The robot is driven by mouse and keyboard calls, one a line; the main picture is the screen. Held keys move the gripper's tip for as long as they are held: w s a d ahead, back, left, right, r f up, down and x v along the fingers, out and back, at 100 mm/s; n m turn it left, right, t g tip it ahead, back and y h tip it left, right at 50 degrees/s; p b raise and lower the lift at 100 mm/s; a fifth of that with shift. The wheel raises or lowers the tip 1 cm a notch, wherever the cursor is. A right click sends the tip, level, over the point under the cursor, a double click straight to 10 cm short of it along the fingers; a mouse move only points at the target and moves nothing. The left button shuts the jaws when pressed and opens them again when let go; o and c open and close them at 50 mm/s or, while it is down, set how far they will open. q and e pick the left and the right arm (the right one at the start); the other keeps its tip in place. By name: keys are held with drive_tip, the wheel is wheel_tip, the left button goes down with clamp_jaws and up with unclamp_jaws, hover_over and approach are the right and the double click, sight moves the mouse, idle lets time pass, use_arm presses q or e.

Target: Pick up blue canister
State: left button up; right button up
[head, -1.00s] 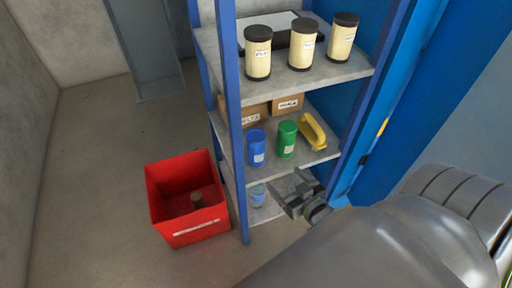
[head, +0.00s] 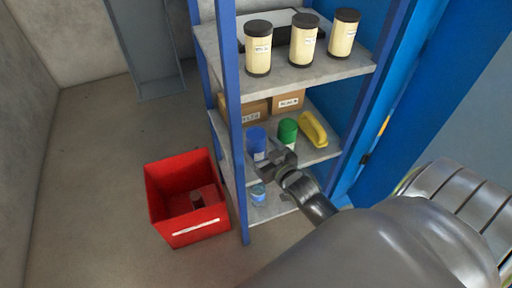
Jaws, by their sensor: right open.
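The blue canister (head: 256,139) stands upright on the middle shelf, left of a green canister (head: 288,131). Its lower right part is hidden by my right gripper (head: 268,164). That gripper is open, in front of the blue canister and close to it. I cannot tell whether the jaws touch it or stand around it. My left gripper is not in view.
A yellow curved object (head: 313,129) lies right of the green canister, with boxes (head: 288,101) behind. Cream canisters (head: 258,52) stand on the upper shelf. A blue shelf post (head: 233,120) rises just left. A red bin (head: 187,228) sits on the floor.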

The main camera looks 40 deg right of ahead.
drive_tip(key=shift+w+f, duration=0.2)
drive_tip(key=shift+w, duration=0.35)
drive_tip(key=w, duration=0.1)
drive_tip(key=w+f+b, duration=0.1)
drive_tip(key=w, duration=0.1)
drive_tip(key=shift+w+d, duration=0.15)
drive_tip(key=shift+d, duration=0.05)
drive_tip(key=shift+w+f, duration=0.1)
drive_tip(key=shift+w, duration=0.35)
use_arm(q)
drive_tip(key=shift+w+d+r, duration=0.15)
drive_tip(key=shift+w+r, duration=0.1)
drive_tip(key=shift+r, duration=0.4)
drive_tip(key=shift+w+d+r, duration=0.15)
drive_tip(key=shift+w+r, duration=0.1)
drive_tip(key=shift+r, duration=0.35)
use_arm(e)
drive_tip(key=c, duration=1.4)
